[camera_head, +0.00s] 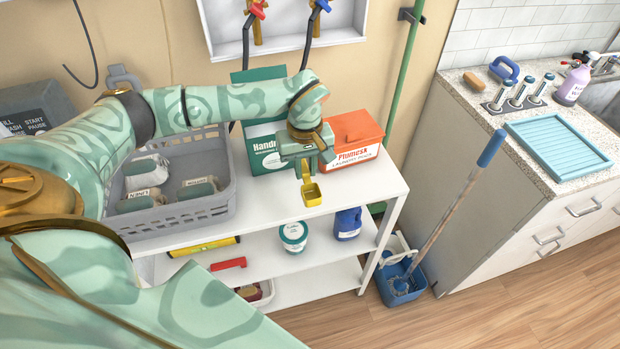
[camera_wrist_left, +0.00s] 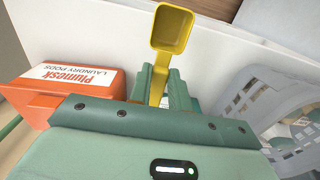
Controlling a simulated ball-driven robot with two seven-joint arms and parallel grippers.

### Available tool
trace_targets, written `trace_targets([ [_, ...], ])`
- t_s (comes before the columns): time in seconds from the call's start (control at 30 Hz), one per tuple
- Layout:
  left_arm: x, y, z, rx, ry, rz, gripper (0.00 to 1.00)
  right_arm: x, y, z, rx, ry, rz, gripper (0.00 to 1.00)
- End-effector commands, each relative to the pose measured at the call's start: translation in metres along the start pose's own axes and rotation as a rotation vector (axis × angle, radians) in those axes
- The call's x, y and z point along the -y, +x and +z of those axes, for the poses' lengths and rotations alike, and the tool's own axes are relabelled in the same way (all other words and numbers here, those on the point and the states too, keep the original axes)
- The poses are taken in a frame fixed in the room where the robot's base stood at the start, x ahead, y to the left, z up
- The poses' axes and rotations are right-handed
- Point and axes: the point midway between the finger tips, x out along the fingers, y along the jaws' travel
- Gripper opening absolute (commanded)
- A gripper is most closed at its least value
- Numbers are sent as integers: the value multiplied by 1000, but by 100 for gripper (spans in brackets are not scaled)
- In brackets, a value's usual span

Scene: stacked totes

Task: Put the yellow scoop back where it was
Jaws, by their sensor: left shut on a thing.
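The yellow scoop (camera_head: 312,194) is in my left gripper (camera_head: 306,172), above the white top shelf (camera_head: 270,209) near its front edge. The scoop's square cup also shows in the left wrist view (camera_wrist_left: 172,27), with its handle running down between the green fingers (camera_wrist_left: 163,88). My left gripper is shut on the handle. A green-and-white box (camera_head: 264,152) stands behind the gripper, partly hidden by it. An orange box (camera_head: 354,134) labelled Plumesk Laundry Pods stands to the right of the gripper. My right gripper is not in view.
A grey basket (camera_head: 222,200) with several labelled bundles stands left on the top shelf. A white-and-green tub (camera_head: 293,236) and a blue container (camera_head: 347,223) stand on the shelf below. The top shelf is clear in front of the boxes.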

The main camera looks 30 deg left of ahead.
Motion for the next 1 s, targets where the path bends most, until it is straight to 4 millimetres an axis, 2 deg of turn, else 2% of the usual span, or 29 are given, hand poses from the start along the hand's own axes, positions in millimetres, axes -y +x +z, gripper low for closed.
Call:
trace_targets([
  [0.03, -4, 10, -4, 2, -1, 0, 1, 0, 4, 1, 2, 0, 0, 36],
  [0.27, -13, 24, -14, 0, 0, 1, 1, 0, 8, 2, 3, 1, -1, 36],
  [0.47, -13, 54, -15, 2, 1, -1, 1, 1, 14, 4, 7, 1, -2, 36],
  [0.83, -13, 57, -16, -2, 2, 1, 1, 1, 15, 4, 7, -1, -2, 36],
  [0.87, -13, 57, -16, -2, 2, 1, 25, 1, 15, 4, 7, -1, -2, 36],
  [0.9, -13, 57, -16, -2, 2, 2, 36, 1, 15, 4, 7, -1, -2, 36],
  [0.93, -13, 57, -16, -2, 2, 2, 41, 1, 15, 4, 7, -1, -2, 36],
  [1.0, -13, 57, -15, -2, 2, 1, 41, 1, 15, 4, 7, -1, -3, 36],
])
